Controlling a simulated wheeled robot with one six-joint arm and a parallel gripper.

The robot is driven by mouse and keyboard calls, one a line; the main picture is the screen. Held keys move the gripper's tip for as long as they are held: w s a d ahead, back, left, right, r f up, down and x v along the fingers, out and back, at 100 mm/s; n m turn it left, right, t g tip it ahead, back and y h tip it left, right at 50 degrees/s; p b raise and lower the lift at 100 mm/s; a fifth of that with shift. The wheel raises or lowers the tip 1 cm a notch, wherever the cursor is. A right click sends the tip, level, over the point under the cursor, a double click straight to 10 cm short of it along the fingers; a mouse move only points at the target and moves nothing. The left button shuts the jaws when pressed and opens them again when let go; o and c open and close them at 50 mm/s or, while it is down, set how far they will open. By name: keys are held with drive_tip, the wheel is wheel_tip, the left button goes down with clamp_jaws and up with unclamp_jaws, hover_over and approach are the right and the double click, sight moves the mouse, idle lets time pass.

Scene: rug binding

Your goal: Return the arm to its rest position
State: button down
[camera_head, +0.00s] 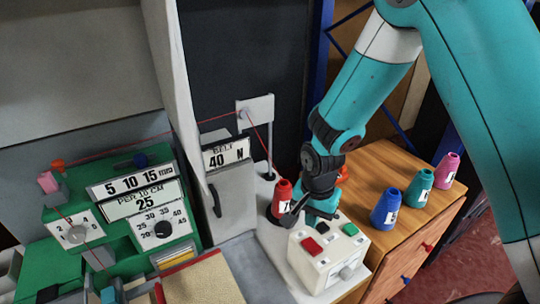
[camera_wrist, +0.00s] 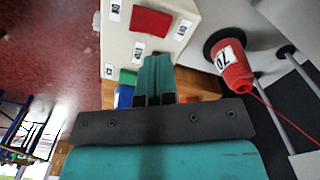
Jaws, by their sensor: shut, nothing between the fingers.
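My arm, teal with white bands, reaches down from the upper right of the head view. My gripper (camera_head: 318,213) is at its lower end, just behind the white control box and to the right of the red cone of thread. In the wrist view my gripper (camera_wrist: 156,62) shows its teal fingers together with nothing between them. The red cone (camera_head: 282,194) stands upright on its holder, and a red thread runs up from it. In the wrist view the red cone (camera_wrist: 233,68) is to the right of the fingers and apart from them.
The white control box (camera_head: 330,262) with red, black and green buttons is close by. Blue (camera_head: 387,210), teal (camera_head: 419,188) and pink (camera_head: 447,171) cones stand on the wooden cabinet (camera_head: 385,160). A thread guide post (camera_head: 268,140) and the green machine (camera_head: 120,215) are left.

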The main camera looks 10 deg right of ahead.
drive_tip(key=s+a+r+n+y, duration=0.2)
drive_tip(key=s+r+n, duration=0.5)
drive_tip(key=s+r, duration=0.2)
drive_tip(key=s+a+r+n+y, duration=0.2)
drive_tip(key=s+r+n, duration=0.6)
drive_tip(key=r, duration=0.5)
drive_tip(key=shift+s+a+b, duration=0.3)
drive_tip(key=shift+s+b, duration=0.15)
drive_tip(key=shift+s, duration=0.3)
drive_tip(key=shift+r, duration=0.1)
